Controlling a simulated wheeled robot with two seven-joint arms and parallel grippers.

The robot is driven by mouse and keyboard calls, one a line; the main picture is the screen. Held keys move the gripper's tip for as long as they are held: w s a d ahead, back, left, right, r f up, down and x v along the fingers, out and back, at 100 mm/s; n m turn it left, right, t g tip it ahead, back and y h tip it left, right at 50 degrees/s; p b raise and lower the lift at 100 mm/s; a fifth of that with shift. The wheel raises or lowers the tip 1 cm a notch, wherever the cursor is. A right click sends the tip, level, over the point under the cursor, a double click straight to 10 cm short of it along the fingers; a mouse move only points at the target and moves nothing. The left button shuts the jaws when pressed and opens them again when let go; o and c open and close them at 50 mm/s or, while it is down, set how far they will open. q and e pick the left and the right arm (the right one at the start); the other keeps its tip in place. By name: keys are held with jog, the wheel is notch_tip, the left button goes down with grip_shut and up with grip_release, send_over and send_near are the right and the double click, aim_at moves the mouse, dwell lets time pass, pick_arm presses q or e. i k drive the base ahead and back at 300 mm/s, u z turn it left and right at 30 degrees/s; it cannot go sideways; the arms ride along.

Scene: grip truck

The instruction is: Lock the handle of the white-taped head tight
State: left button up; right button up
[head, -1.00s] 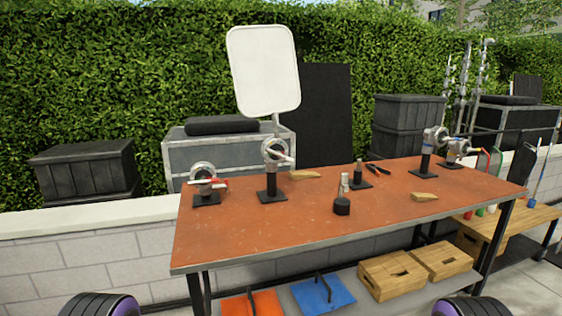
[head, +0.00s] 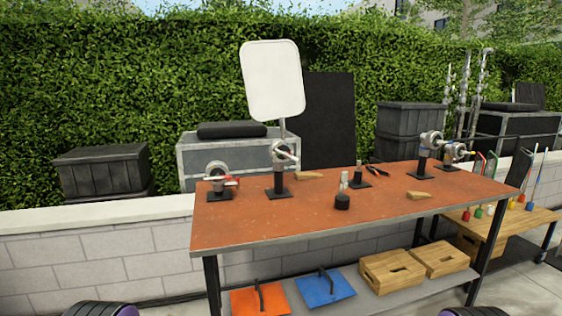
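Several metal grip heads stand on black bases on the orange-brown worktable (head: 300,227). The head at the left-middle (head: 281,156) has a pale handle and carries a post with a white rectangular board (head: 272,80). It looks like the white-taped one, but the tape is too small to tell. A head at the left end (head: 216,174) shows red on its handle. At the right stand a head with a blue mark (head: 429,143) and one with yellow (head: 452,152). How tight any handle is cannot be seen. Neither gripper is in view.
The lower shelf holds wooden boxes (head: 391,274) and orange and blue plates. A low wall (head: 100,247) and hedge stand behind.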

aim_at(283, 153)
jog(key=z, duration=0.1)
jog(key=k, duration=0.15)
jog(key=u, duration=1.05)
jog(key=i, duration=0.75)
jog(key=z, duration=1.95)
